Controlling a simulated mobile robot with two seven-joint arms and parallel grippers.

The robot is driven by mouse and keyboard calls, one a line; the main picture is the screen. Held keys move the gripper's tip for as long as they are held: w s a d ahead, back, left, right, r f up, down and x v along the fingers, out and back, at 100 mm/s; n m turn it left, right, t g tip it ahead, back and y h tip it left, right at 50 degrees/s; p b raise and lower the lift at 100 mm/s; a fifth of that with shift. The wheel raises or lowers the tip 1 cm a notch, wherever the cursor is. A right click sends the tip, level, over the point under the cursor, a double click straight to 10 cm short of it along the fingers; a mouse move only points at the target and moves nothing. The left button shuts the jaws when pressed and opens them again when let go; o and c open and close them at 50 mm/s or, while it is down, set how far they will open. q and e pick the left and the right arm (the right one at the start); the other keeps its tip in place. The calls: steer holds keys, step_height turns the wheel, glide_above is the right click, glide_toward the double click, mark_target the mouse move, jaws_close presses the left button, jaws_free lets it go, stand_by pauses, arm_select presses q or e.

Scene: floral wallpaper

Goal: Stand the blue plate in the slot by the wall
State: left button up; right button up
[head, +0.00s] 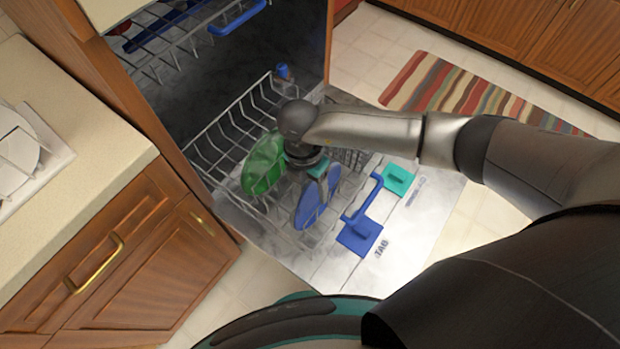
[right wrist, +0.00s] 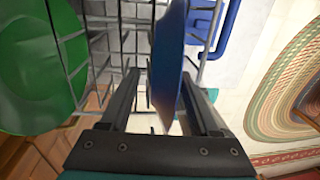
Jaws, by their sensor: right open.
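The blue plate (head: 312,205) stands on edge, slightly tilted, at the front of the dishwasher's lower rack (head: 222,150). It shows edge-on in the right wrist view (right wrist: 168,48). My right gripper (head: 322,180) points down at the plate's upper edge. In the right wrist view its open fingers (right wrist: 160,95) are on either side of the plate, with a gap visible on the left; contact on the right is unclear. A green plate (head: 263,165) stands in the rack to the left, also in the right wrist view (right wrist: 35,65). My left gripper is out of view.
The upper rack (head: 180,45) hangs above at the back. A blue handled part (head: 360,236) and a teal piece (head: 398,179) are on the open door (head: 420,215). A counter (head: 75,120) with white plates is at left. A striped rug (head: 470,95) lies beyond.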

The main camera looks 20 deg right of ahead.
steer(key=shift+f, duration=0.15)
steer(key=shift+c, duration=0.3)
jaws_close()
stand_by(0.3)
steer(key=shift+r+p, duration=1.6)
steer(key=shift+p, duration=0.1)
stand_by(0.3)
steer(key=shift+r+p, duration=4.9)
steer(key=shift+r, duration=0.1)
